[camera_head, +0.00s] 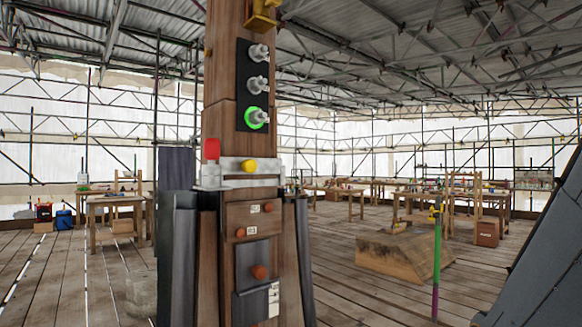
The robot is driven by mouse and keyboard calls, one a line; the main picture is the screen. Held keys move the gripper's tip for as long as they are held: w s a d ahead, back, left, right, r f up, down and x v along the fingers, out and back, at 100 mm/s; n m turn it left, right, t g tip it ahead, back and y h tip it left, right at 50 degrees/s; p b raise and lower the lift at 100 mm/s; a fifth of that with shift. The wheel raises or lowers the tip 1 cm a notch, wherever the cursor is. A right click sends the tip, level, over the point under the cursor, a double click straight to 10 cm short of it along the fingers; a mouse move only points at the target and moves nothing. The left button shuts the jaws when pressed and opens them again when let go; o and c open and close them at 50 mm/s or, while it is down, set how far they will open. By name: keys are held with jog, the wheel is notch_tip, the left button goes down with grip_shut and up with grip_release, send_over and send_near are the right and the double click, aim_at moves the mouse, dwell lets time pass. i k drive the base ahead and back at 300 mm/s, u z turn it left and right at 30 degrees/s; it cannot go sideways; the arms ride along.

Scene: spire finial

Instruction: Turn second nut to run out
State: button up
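A tall wooden post (222,70) stands left of centre. A black plate (244,66) on its upper part carries three pale grey nuts or studs in a column. The top nut (259,52) and the middle nut (258,84) look plain grey. The lowest nut (258,118) has a bright green ring or glow. They are too small to show whether each is tight or loose. My gripper is not in view, and nothing is seen touching the nuts.
Below the plate, a pale bracket (235,181) bears a red block (211,149) and a yellow knob (249,165). A yellow fitting (262,16) juts out at the post's top. A wooden block (400,250) and a green pole (437,255) stand right. Plank floor lies between.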

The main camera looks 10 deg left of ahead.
aim_at(253, 85)
jog(key=u, duration=1.05)
jog(key=k, duration=0.45)
jog(key=z, duration=0.55)
